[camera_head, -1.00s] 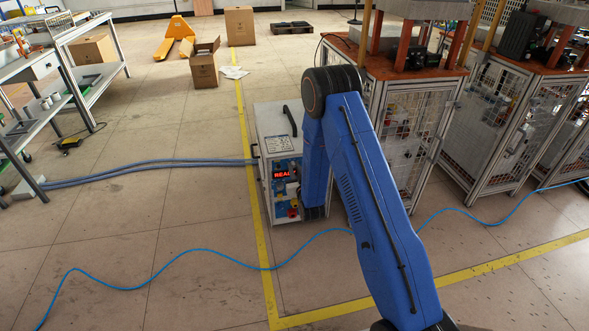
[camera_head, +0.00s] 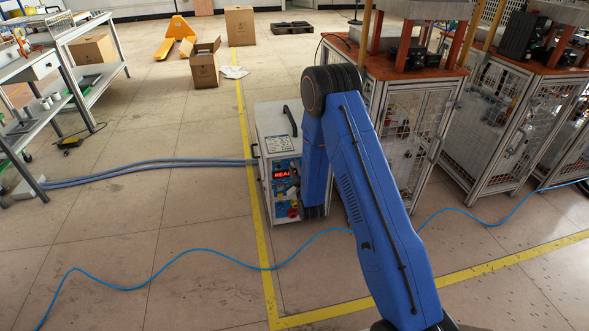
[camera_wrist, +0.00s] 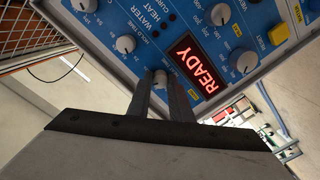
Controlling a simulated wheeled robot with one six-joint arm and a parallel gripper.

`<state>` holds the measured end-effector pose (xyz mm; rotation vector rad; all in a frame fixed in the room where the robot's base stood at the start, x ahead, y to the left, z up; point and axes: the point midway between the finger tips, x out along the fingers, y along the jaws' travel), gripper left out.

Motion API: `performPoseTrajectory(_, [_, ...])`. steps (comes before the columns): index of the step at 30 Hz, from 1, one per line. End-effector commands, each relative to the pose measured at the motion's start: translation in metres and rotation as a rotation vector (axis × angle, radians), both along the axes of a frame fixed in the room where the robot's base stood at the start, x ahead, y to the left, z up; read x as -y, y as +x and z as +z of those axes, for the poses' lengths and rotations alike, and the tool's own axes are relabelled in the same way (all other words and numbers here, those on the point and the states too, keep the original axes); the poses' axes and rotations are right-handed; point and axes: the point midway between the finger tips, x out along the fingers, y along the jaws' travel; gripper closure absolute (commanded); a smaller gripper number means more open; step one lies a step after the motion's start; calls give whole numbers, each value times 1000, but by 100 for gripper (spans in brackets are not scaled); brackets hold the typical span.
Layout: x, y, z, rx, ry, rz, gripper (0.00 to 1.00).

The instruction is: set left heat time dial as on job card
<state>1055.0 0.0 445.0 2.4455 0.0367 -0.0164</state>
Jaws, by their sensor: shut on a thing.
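The induction heater (camera_head: 277,150) is a white box with a blue front panel, left of my arm in the head view. In the wrist view its blue panel (camera_wrist: 190,28) appears tilted, with a red READY display (camera_wrist: 196,66) and several grey knobs. My gripper (camera_wrist: 159,88) is shut on a small grey knob (camera_wrist: 160,76) beside the display. The fingers hide most of its sides, and I cannot read its pointer or scale. In the head view my arm hides the gripper.
Other panel knobs, such as one (camera_wrist: 125,44) up and left and a larger one (camera_wrist: 243,62) right of the display, are close by. A yellow button (camera_wrist: 278,34) is at the right. Caged machines (camera_head: 405,125) stand right of the heater. Grey hoses (camera_head: 150,168) run left.

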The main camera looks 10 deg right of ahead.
Motion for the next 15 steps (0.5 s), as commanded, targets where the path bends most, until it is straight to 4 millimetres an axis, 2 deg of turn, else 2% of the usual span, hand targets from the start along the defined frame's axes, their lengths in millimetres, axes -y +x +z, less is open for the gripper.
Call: performPoseTrajectory(15, [-1,0,0,2,-33,1,100])
